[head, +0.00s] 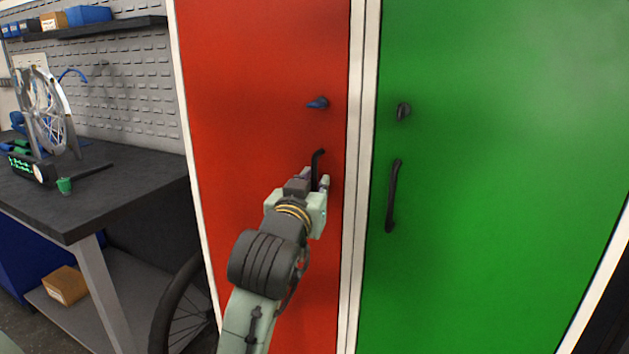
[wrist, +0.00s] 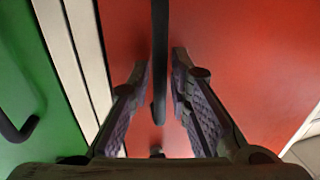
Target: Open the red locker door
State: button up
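The red locker door (head: 255,100) stands closed beside the white frame post, and it fills much of the wrist view (wrist: 240,60). Its black bar handle (head: 317,162) is upright near the door's right edge, its lower part hidden by my gripper. My gripper (head: 316,182) is at the handle. In the wrist view my gripper (wrist: 161,68) is open, with one finger on each side of the handle (wrist: 160,50) and gaps showing on both sides. A blue turn knob (head: 318,103) sits on the red door above the handle.
A green locker door (head: 500,180) with a dark handle (head: 393,196) and knob (head: 403,111) is closed to the right. A dark workbench (head: 100,190) with a wheel stand is to the left. A bike wheel (head: 180,315) stands low beside the red door.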

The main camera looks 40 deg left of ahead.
jog(key=shift+w, duration=0.1)
jog(key=shift+c, duration=0.3)
grip_shut()
dwell(0.4)
